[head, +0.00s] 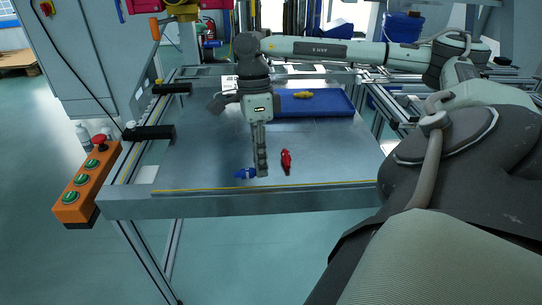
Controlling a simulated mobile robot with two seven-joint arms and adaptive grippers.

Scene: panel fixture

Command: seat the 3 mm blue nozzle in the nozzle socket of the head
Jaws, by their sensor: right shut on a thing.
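The blue nozzle (245,173) lies sideways low over the front of the metal table, its pointed end to the left. My right gripper (262,172) points straight down and is shut on the blue nozzle at its right end. The fingers hide that end. I cannot tell whether the nozzle touches the table. No nozzle socket can be made out; a yellow and red machine part (181,10) at the top edge is cut off. My left gripper is not in view.
A red nozzle (286,160) lies just right of my gripper. A yellow nozzle (303,95) lies in the blue tray (343,108) at the back. Black clamps (150,132) stick out at the table's left. An orange button box (85,185) hangs at the left corner. The table's left middle is clear.

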